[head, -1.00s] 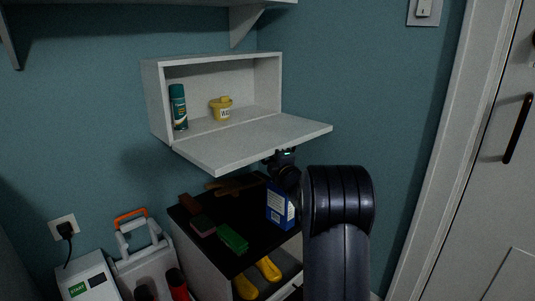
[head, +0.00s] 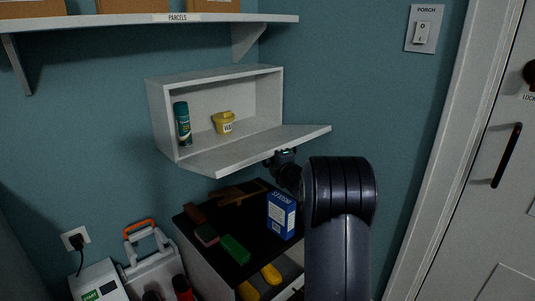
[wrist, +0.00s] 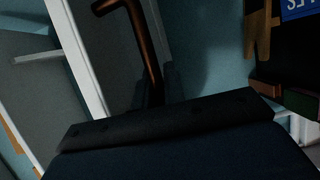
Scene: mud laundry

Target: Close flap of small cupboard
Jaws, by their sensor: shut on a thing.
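The small cupboard (head: 222,75) is a white wall box with its front open. Its flap (head: 260,148), hinged along the bottom edge, sticks out toward me, close to level. A green spray can (head: 182,124) and a yellow tub (head: 223,122) stand inside. My gripper (head: 283,157) is under the flap, near its outer right part. In the wrist view, a brown bar-shaped handle (wrist: 147,50) runs down between my dark fingers (wrist: 155,92), which are shut on it. The flap hides the fingertips and handle in the head view.
A shelf marked PARCELS (head: 130,22) hangs above the cupboard. Below stands a black-topped cabinet (head: 225,217) with a blue box (head: 281,214), a green brush (head: 235,249) and other small things. A door (head: 485,220) is at the right.

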